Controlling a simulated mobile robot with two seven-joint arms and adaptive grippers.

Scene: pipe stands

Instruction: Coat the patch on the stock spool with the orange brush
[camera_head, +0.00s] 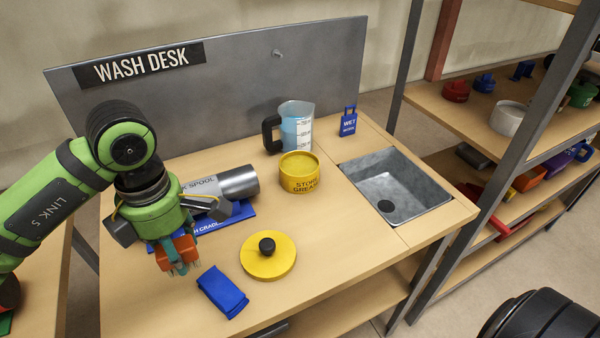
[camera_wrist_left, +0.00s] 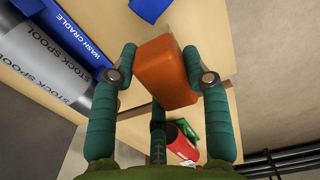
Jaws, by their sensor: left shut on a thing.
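The stock spool (camera_head: 238,182) is a grey metal cylinder lying on the blue wash cradle (camera_head: 243,210) at the left of the desk. It also shows at the left of the left wrist view (camera_wrist_left: 40,60), with its lettering facing the camera. No patch can be made out on it. My left gripper (camera_head: 178,256) is shut on the orange brush (camera_wrist_left: 165,72), an orange block between its green fingers. The brush is in front of the spool in the head view, apart from it as far as I can tell. My right gripper is not in view.
An open yellow grease tub (camera_head: 300,172) stands right of the spool, its yellow lid (camera_head: 268,256) lying in front. A blue block (camera_head: 222,291), a measuring jug (camera_head: 296,126), a blue wet work tag (camera_head: 348,122) and a sink (camera_head: 395,188) are on the desk. Shelves (camera_head: 500,125) stand right.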

